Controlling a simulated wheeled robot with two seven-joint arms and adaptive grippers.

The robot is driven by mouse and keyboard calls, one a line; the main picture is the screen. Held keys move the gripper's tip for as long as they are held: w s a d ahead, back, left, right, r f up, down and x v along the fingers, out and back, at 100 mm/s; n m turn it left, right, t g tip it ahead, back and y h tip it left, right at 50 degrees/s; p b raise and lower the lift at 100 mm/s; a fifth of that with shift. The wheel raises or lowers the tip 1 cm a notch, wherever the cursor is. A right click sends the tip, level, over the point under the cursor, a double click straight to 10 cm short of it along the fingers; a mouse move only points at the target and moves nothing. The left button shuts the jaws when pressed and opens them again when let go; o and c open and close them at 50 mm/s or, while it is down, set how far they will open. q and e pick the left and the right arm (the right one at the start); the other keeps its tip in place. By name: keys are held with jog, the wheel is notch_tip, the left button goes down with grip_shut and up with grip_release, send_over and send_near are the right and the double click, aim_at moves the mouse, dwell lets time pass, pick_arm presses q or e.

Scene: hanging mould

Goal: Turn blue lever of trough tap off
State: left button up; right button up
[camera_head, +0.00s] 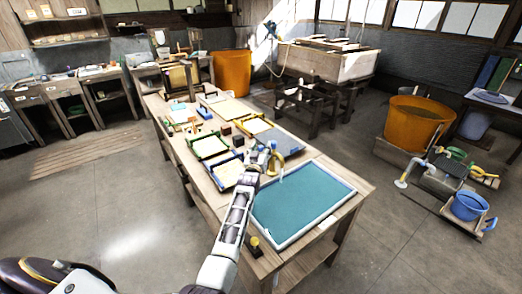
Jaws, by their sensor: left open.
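The wooden trough (318,63) stands on dark legs beyond the far end of the table. A small blue part (270,27) shows above its left end, with a pale hose or pipe hanging below. It may be the tap with its lever; it is too small to tell which way the lever points. My left gripper (266,153) is open over the worktable, far short of the trough. Small yellow and dark shapes around its fingers are hard to separate from the things behind. My right gripper is not in view.
The long worktable (336,186) carries a teal-surfaced frame (300,205) and several small trays. An orange tub (232,72) stands left of the trough, another (414,122) at right. A blue bucket (469,206) is at far right. Open floor lies left of the table.

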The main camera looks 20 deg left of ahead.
pick_arm(q)
jog(key=shift+s+d+f, duration=0.1)
jog(key=shift+s, duration=0.05)
jog(key=s+d, duration=0.1)
jog(key=s, duration=0.6)
dwell(0.5)
